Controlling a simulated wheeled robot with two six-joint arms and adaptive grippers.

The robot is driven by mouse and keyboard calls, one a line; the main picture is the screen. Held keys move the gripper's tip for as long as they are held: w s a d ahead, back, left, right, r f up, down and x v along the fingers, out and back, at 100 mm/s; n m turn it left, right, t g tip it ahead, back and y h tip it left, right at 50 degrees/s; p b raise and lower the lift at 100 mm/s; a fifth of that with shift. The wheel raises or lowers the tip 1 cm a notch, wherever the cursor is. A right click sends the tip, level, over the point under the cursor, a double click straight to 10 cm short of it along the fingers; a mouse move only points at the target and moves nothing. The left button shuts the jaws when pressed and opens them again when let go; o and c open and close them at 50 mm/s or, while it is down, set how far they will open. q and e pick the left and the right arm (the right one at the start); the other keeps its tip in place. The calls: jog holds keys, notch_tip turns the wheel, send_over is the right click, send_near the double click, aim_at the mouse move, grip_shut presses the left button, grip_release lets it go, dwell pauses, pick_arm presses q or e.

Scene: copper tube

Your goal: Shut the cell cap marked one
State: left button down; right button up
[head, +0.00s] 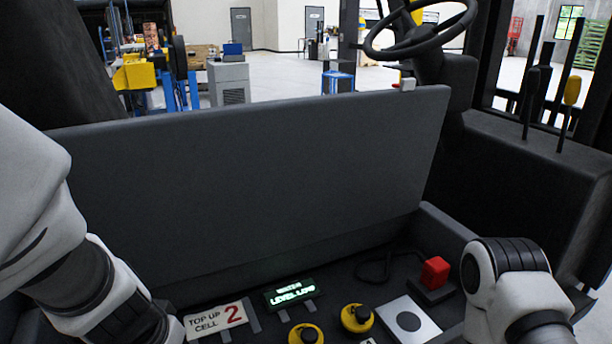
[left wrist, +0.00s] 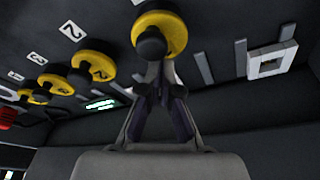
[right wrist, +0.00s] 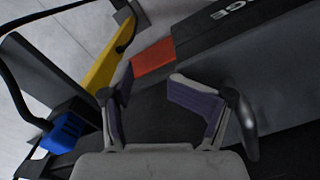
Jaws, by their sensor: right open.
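A yellow cap with a black knob (left wrist: 170,30) is nearest in the left wrist view; its white tag is cut off at the top edge. My left gripper (left wrist: 162,92) is just below its knob, fingers close together; I cannot tell whether they touch it. Several like caps run to the left, one by a tag reading 2 (left wrist: 95,60). The head view shows two yellow caps (head: 296,336) (head: 348,322) at the bottom edge. My right gripper (right wrist: 148,85) is open and empty. Both grippers are hidden in the head view.
A sign reading TOP UP CELL 2 (head: 215,320) and a lit WATER LEVEL LOW display (head: 290,295) stand by the caps. A large dark panel (head: 250,190) rises behind. A red block (head: 435,272) is at right. The right wrist view shows a blue connector (right wrist: 68,130).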

pick_arm(q)
jog(key=p+v, duration=0.2)
jog(key=v, duration=0.1)
jog(key=p+v, duration=0.1)
jog(key=v, duration=0.1)
jog(key=shift+s+d, duration=0.1)
jog(key=shift+s, duration=0.2)
jog(key=w+r+p, duration=0.1)
jog(key=r+p, duration=0.1)
jog(key=shift+w+p, duration=0.1)
jog(key=shift+p, duration=0.2)
jog(key=shift+r+p, duration=0.35)
jog(key=shift+r, duration=0.15)
jog(key=shift+s, duration=0.25)
